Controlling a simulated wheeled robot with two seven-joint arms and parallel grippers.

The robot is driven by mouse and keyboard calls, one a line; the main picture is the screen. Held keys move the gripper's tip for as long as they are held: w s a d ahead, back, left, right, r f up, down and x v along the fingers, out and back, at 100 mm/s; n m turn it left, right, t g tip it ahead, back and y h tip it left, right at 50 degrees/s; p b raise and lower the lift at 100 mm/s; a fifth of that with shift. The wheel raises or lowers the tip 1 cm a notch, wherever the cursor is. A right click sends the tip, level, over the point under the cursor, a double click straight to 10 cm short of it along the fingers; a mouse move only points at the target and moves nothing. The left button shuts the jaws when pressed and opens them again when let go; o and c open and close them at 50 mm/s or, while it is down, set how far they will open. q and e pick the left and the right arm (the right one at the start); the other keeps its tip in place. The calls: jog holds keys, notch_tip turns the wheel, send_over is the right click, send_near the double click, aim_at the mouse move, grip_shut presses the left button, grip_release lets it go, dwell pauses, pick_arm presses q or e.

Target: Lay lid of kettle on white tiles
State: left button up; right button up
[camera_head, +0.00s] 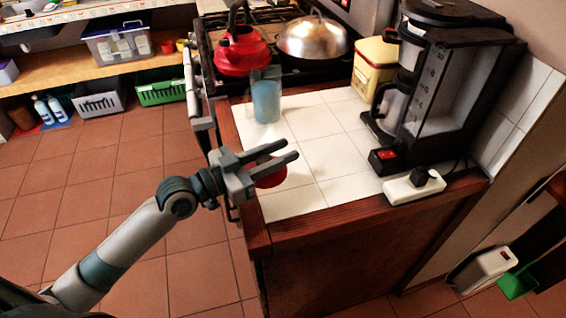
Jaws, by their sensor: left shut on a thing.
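The red kettle (242,52) stands on the stove at the back of the counter. My left gripper (287,150) is shut on the red kettle lid (270,178), which shows below and between its fingers. Most of the lid is hidden by the fingers. The gripper and lid appear over the left part of the white tiles (336,146), near the wooden edge. I cannot tell whether the lid touches the tiles. My right gripper is not in view.
A blue cup (266,98) stands on the tiles behind the gripper. A yellow tin (375,68), a black coffee maker (455,90) and a white power strip (413,188) take up the right side. A metal dome (312,40) sits on the stove. The middle tiles are clear.

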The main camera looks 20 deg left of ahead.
pick_arm(q)
jog(key=shift+w+d+f, duration=0.2)
jog(key=shift+w+f, duration=0.15)
jog(key=shift+w, duration=0.25)
notch_tip(320, 180, down, 4)
jog(key=shift+r, duration=0.2)
jog(key=shift+f, duration=0.2)
jog(key=shift+f+b, duration=0.15)
jog(key=shift+b, duration=0.15)
jog(key=o, duration=1.1)
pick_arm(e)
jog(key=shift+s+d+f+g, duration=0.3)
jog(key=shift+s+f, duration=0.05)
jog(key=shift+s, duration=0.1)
